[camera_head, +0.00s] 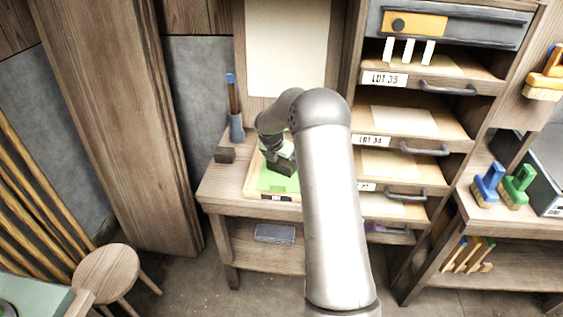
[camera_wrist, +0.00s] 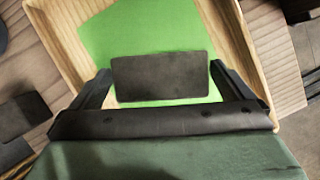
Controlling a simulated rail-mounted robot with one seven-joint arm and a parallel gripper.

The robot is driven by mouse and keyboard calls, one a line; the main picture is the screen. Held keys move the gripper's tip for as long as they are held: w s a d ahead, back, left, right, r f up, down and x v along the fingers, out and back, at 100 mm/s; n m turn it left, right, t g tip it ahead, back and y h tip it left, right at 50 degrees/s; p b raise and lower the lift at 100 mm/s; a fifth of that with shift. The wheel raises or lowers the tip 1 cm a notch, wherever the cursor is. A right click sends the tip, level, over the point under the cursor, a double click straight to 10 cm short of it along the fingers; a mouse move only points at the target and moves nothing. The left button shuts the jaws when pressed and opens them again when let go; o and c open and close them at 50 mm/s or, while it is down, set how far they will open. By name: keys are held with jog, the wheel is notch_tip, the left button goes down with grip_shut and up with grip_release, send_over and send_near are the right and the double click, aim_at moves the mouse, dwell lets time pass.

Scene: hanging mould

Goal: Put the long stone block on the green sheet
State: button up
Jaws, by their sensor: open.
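A dark grey, long rectangular stone block (camera_wrist: 160,77) lies between the two fingers of my gripper (camera_wrist: 162,76) in the wrist view. The green sheet (camera_wrist: 110,32) shows beneath and around the block, inside a shallow wooden tray (camera_wrist: 240,48). My gripper is open, its fingers at the block's two short ends with little gap. In the head view my gripper (camera_head: 281,165) is low over the green sheet (camera_head: 272,184), and my arm hides part of the tray. Whether the block's underside fully touches the sheet is hard to see.
Another dark block (camera_head: 225,155) sits on the wooden bench left of the tray; it also shows in the wrist view (camera_wrist: 24,116). A holder with a blue-tipped tool (camera_head: 236,127) stands behind it. Drawers labelled LOT (camera_head: 425,125) rise to the right.

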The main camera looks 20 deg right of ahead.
jog(key=v, duration=1.1)
jog(key=s+a+r+m, duration=0.4)
jog(key=s+a+m, duration=0.2)
jog(key=s, duration=0.3)
jog(key=s+a+m+y, duration=0.1)
jog(key=s+a+m, duration=0.2)
jog(key=s+m, duration=0.3)
jog(key=s+a+m+g+y, duration=0.1)
jog(key=s+a+m, duration=0.3)
jog(key=s, duration=1)
jog(key=s+a+m+g+y, duration=0.1)
jog(key=s+a+m+y, duration=0.1)
jog(key=s+m, duration=0.7)
jog(key=shift+s+a+f+b, duration=0.35)
jog(key=shift+s+a, duration=0.2)
jog(key=shift+a, duration=0.25)
